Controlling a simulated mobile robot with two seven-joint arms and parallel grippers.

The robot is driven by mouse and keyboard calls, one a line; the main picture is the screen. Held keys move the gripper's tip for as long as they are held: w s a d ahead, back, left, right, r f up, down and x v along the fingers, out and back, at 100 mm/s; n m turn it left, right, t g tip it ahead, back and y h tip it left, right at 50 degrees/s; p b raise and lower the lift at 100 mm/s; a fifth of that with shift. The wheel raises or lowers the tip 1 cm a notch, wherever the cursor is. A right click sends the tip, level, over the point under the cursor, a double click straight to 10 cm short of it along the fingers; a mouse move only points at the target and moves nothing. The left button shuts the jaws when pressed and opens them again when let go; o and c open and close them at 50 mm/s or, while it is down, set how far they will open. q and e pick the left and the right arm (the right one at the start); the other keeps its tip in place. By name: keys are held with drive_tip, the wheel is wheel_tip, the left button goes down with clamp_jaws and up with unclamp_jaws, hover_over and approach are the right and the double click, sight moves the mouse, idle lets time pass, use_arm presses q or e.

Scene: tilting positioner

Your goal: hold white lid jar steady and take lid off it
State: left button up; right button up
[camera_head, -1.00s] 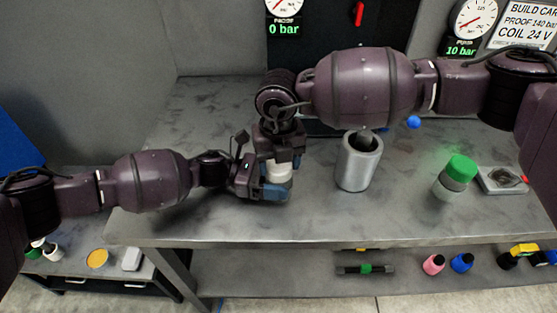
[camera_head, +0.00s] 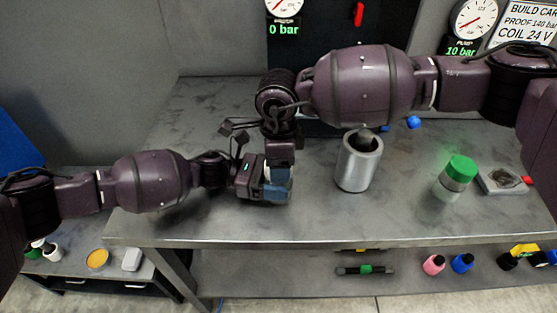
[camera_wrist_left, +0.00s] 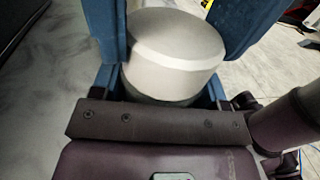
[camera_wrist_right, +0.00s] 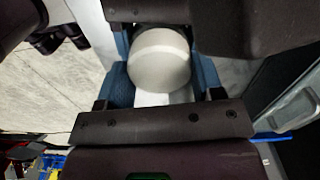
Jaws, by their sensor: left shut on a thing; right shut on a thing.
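The white-lid jar is hidden behind my grippers in the head view. In the left wrist view its pale round white top (camera_wrist_left: 175,45) sits between the blue fingers of my left gripper (camera_head: 276,188), with a darker band below. My left gripper is shut on the jar from the left. In the right wrist view a round white face (camera_wrist_right: 158,60) sits between the blue fingers of my right gripper (camera_head: 281,168), which is shut on the lid from above. The seam between lid and jar cannot be made out.
An open metal cylinder (camera_head: 359,165) stands just right of the grippers on the grey bench (camera_head: 400,215). A green-lidded jar (camera_head: 458,173) and a square plate (camera_head: 502,181) are farther right. The bench's front edge is close below the grippers.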

drive_tip(key=n, duration=1.2)
drive_tip(key=shift+n, duration=0.4)
drive_tip(key=shift+r, duration=0.15)
drive_tip(key=shift+r, duration=0.95)
drive_tip(key=shift+r, duration=0.15)
drive_tip(key=shift+r, duration=1.9)
use_arm(q)
drive_tip(key=o, duration=1.8)
